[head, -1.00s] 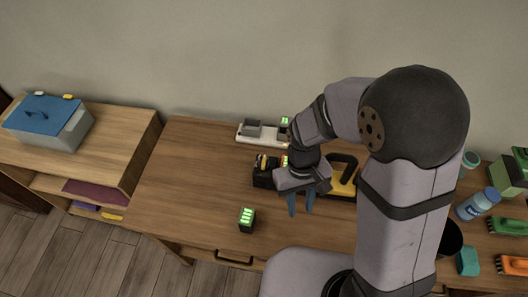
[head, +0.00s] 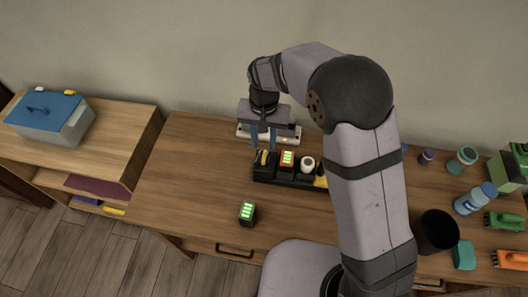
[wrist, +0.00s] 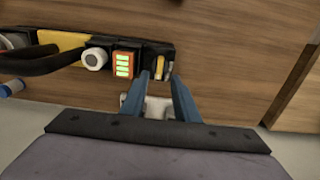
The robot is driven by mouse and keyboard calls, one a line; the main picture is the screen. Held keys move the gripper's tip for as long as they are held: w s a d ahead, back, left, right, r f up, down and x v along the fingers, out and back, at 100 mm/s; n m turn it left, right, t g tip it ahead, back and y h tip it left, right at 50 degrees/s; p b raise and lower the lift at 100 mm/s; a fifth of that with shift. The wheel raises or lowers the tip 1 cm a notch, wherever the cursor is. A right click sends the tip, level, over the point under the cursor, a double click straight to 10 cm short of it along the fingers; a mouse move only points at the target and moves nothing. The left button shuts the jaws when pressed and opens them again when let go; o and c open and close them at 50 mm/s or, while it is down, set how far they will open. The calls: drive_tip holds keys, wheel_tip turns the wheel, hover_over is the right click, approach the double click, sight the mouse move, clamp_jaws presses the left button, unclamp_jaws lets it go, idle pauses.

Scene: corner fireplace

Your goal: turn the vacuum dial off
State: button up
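The vacuum (head: 292,179) is a long black body with yellow parts on the table, also in the wrist view (wrist: 70,44). At its left end in the head view is a small black-and-yellow knob (head: 262,158), perhaps the dial; it shows in the wrist view (wrist: 161,66). Beside it are an orange battery (head: 287,158) with green bars and a round white cap (head: 307,164). My gripper (head: 264,149) is open, its blue fingers pointing down, with the tips on either side of the black-and-yellow knob (wrist: 162,76). Contact cannot be told. The vacuum's right part is hidden by my arm.
A white charger-like strip (head: 290,133) lies behind the vacuum. A loose green-lit battery (head: 247,212) stands in front. A black cup (head: 437,231), a blue bottle (head: 474,199) and brushes (head: 510,259) are at right. The table's left part is clear.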

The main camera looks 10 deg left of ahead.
sight(264, 156)
drive_tip(key=shift+f+p, duration=1.1)
drive_tip(key=shift+f, duration=2.4)
drive_tip(key=shift+c, duration=0.7)
clamp_jaws()
